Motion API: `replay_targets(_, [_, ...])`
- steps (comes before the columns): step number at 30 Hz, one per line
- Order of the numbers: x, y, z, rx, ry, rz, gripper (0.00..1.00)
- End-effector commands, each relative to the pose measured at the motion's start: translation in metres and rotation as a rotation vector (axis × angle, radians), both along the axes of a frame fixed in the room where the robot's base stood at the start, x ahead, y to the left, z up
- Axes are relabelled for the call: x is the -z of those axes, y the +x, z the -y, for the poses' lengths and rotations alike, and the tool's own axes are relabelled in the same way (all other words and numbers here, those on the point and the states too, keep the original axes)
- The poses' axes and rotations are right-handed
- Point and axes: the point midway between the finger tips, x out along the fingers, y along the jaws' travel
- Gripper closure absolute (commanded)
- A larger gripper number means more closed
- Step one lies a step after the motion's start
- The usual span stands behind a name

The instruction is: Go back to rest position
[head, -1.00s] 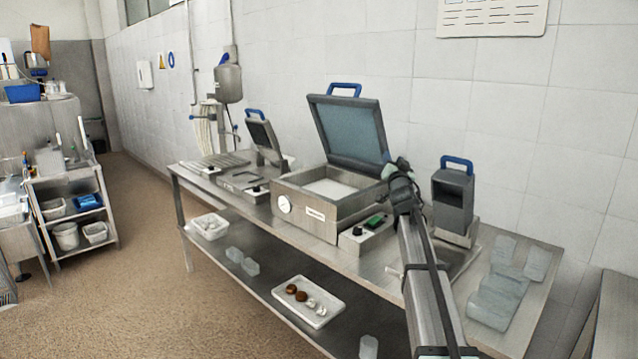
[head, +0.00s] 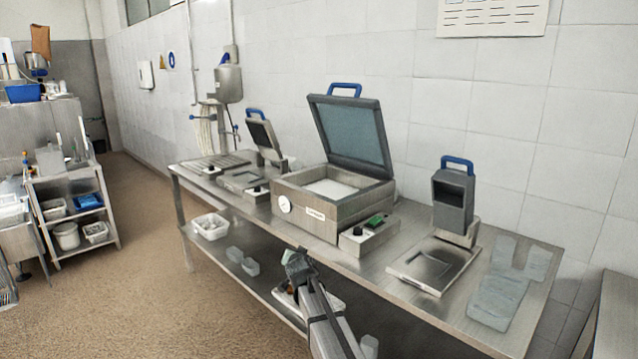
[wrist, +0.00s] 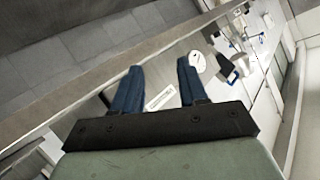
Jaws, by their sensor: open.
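My gripper (head: 296,258) is in front of the table's front edge in the head view, with my arm reaching up from the bottom of the picture. In the wrist view my gripper (wrist: 158,68) shows two blue fingers standing apart with nothing held between them. Beyond the fingers are the white label (wrist: 160,97) and the round gauge (wrist: 197,62) on the front of the big machine. In the head view the big steel machine (head: 325,217) has its lid open and stands behind my gripper, apart from it.
A steel table (head: 455,318) carries several machines, including one with a dark upright head (head: 452,203). Pale translucent pieces (head: 497,300) lie at its right end. A white basket (head: 210,227) and a tray (head: 335,304), partly hidden by my arm, are on the lower shelf. The floor (head: 130,290) at left is clear.

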Motion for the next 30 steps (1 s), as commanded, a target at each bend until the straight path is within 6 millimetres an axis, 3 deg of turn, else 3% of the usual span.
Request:
replay_targets(1, [0.026, -0.011, 0.012, 0.008, -0.02, -0.04, 0.57])
replay_targets(6, [0.111, -0.046, 0.05, 0.028, -0.098, -0.19, 0.57])
replay_targets(15, [0.249, -0.135, 0.116, 0.034, -0.222, -0.476, 0.57])
replay_targets(24, [0.357, -0.25, 0.171, 0.001, -0.31, -0.768, 0.57])
replay_targets(30, [0.412, -0.337, 0.2, -0.043, -0.347, -0.966, 0.57])
